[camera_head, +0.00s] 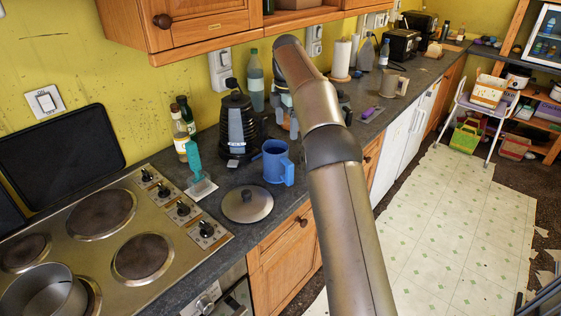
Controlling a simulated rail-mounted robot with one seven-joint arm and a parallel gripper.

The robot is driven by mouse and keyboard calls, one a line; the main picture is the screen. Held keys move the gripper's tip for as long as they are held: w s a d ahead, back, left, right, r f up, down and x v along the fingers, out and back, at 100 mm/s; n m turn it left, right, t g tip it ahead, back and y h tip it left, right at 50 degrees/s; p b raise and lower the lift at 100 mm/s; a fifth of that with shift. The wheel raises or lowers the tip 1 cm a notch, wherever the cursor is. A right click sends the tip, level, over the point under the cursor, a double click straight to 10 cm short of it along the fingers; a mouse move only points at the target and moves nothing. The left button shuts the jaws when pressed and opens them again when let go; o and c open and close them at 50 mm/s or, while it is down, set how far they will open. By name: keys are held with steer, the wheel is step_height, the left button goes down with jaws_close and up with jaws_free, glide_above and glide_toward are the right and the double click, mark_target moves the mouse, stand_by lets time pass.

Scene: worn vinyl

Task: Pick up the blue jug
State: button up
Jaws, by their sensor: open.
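The blue jug (275,163) stands upright on the dark worktop, left of my arm, with its handle on the right side. Nothing is touching it that I can make out. My arm rises from the bottom of the view and bends away at its top. I cannot make out my gripper; the arm hides what lies behind it.
A round pan lid (247,204) lies in front of the jug, and a black appliance (239,125) stands behind-left. A teal brush-like item (196,165), bottles (180,134) and the hob (112,240) are further left.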

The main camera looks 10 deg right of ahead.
mark_target(287, 160)
steer(key=shift+n, duration=0.8)
steer(key=f, duration=0.4)
steer(key=w+f+b, duration=0.1)
steer(key=f, duration=0.7)
steer(key=shift+w+d+f, duration=0.1)
steer(key=shift+w+f, duration=0.1)
steer(key=shift+f, duration=0.05)
steer(key=shift+s+d+f+p, duration=0.1)
steer(key=shift+f+p, duration=0.25)
steer(key=shift+f, duration=1)
steer(key=shift+s+d+f+p, duration=0.1)
steer(key=shift+f+p, duration=0.2)
steer(key=shift+f, duration=1)
steer(key=shift+w+r, duration=0.1)
jaws_close()
